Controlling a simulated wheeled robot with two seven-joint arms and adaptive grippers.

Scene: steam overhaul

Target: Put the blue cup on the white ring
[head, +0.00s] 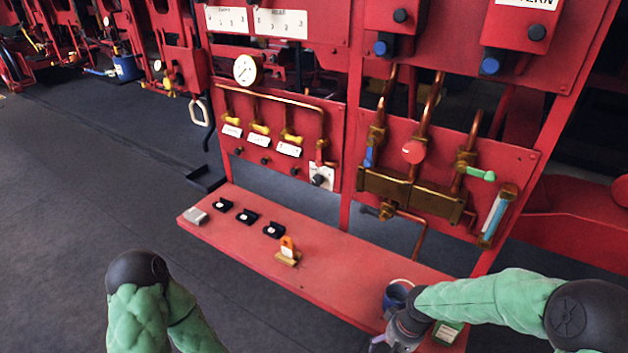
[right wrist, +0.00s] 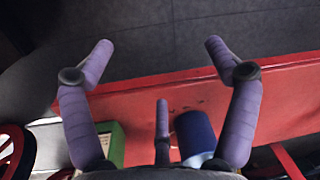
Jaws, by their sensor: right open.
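The blue cup (head: 396,297) stands near the right end of the red shelf, partly hidden by my right arm. It also shows in the right wrist view (right wrist: 195,134), low between the fingers and close to the right-hand one. My right gripper (right wrist: 160,46) has its purple fingers spread wide and empty. In the head view my right gripper (head: 381,341) is just in front of the cup, at the shelf's front edge. I cannot pick out the white ring in either view. My left arm shows at the lower left, but its gripper is out of view.
A green box (head: 447,332) lies right of the cup on the red shelf (head: 335,276). An orange-and-brass piece (head: 288,251), several black blocks and a grey block (head: 196,216) sit further left. Brass pipes and valves (head: 411,188) rise behind. The shelf between brass piece and cup is clear.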

